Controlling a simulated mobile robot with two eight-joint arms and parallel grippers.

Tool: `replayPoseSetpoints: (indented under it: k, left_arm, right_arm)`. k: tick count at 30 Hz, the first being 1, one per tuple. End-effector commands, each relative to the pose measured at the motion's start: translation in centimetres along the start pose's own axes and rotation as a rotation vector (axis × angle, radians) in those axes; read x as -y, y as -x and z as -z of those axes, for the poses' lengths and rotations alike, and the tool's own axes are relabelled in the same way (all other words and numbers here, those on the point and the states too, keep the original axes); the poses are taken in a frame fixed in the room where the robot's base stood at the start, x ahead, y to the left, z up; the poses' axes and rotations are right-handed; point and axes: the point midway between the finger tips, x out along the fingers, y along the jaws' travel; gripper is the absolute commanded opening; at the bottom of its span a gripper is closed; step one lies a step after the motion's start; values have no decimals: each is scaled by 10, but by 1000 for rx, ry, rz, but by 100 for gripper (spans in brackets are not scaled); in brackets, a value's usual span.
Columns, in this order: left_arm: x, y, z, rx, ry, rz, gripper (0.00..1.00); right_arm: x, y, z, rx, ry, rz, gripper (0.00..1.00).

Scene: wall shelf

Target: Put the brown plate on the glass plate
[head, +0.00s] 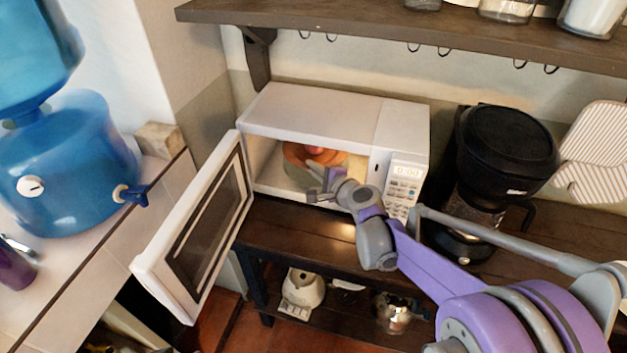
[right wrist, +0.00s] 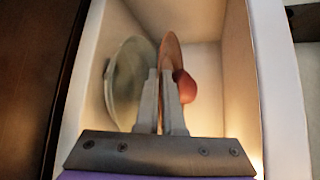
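The brown plate (head: 296,153) is inside the open microwave (head: 310,115), with a red round thing (right wrist: 185,86) on it. The brown plate (right wrist: 168,52) shows nearly edge-on in the right wrist view. The glass plate (right wrist: 128,85) lies beside it there, on the microwave floor side, with a visible gap between them. In the head view the glass plate (head: 298,178) is partly hidden below the brown one. My right gripper (head: 322,187) reaches into the microwave. Its fingers (right wrist: 160,98) are close together on the brown plate's near rim. My left gripper is out of view.
The microwave door (head: 200,230) stands open to the left. A black coffee maker (head: 500,160) stands right of the microwave, near my right arm. A wall shelf (head: 400,28) runs above. A blue water dispenser (head: 65,165) stands on the left counter.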

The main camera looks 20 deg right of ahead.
Motion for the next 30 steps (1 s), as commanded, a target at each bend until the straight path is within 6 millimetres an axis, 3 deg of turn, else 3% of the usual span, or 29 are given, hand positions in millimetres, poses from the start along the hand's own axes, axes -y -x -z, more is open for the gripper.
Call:
replayPoseSetpoints:
  k: [6, 12, 21, 24, 30]
  left_arm:
    - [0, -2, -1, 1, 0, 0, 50]
    - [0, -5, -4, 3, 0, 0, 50]
    - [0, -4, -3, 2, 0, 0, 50]
    - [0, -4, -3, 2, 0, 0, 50]
    - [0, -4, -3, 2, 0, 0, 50]
  right_arm:
    - [-14, -5, 4, 0, 0, 0, 0]
    - [-41, -13, 12, 0, 0, 0, 0]
    - [-44, -16, 16, -1, 1, 0, 0]
    - [-44, -16, 16, 0, 2, -1, 17]
    - [-44, -11, 16, 0, 2, -1, 17]
